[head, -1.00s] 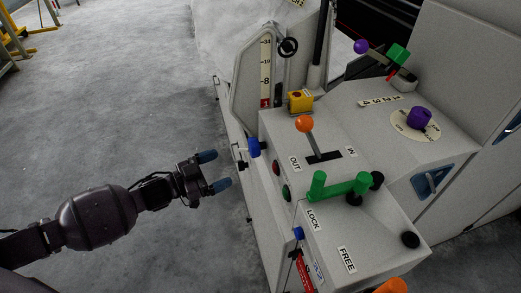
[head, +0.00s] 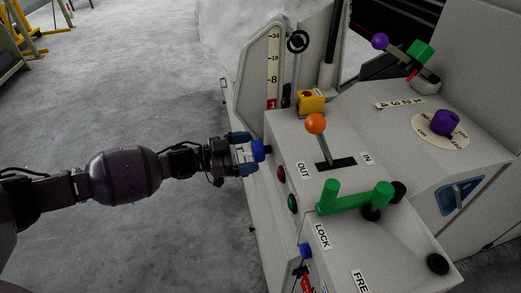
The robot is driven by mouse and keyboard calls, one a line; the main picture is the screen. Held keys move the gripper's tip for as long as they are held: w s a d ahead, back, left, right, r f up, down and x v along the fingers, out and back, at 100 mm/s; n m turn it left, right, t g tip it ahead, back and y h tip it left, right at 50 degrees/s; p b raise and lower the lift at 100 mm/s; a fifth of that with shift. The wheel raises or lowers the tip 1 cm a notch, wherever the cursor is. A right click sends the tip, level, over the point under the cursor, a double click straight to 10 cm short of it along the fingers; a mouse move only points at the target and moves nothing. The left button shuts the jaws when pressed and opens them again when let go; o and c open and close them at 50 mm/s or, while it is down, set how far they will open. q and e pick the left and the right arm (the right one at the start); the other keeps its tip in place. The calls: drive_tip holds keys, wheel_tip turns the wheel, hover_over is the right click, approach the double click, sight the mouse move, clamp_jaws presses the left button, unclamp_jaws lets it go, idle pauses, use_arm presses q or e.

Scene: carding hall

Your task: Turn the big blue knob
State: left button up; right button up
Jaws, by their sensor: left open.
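The big blue knob (head: 259,151) sticks out from the left side of the grey machine cabinet, level with the orange-topped lever. My left gripper (head: 246,153) is at the knob, coming in from the left. Its blue-tipped fingers are open, with one above and one below the knob's near end. Whether they touch the knob I cannot tell. A smaller blue knob (head: 306,251) sits lower on the same side of the cabinet. My right gripper is not in view.
An orange-topped lever (head: 316,124) stands in a slot between OUT and IN. A green handle (head: 355,198), a yellow box (head: 311,101) and a purple dial (head: 446,122) are on the cabinet. Red (head: 281,174) and green (head: 292,203) buttons sit near the blue knob. Open floor (head: 130,100) lies left.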

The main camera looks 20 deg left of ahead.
sight(253, 151)
use_arm(q)
drive_tip(key=shift+x, duration=1.15)
drive_tip(key=shift+w+d, duration=0.3)
drive_tip(key=shift+d, duration=0.2)
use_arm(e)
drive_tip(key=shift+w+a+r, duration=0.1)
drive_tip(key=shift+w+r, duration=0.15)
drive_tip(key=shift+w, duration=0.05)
use_arm(q)
drive_tip(key=c, duration=0.9)
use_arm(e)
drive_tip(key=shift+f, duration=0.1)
use_arm(q)
drive_tip(key=shift+m, duration=0.4)
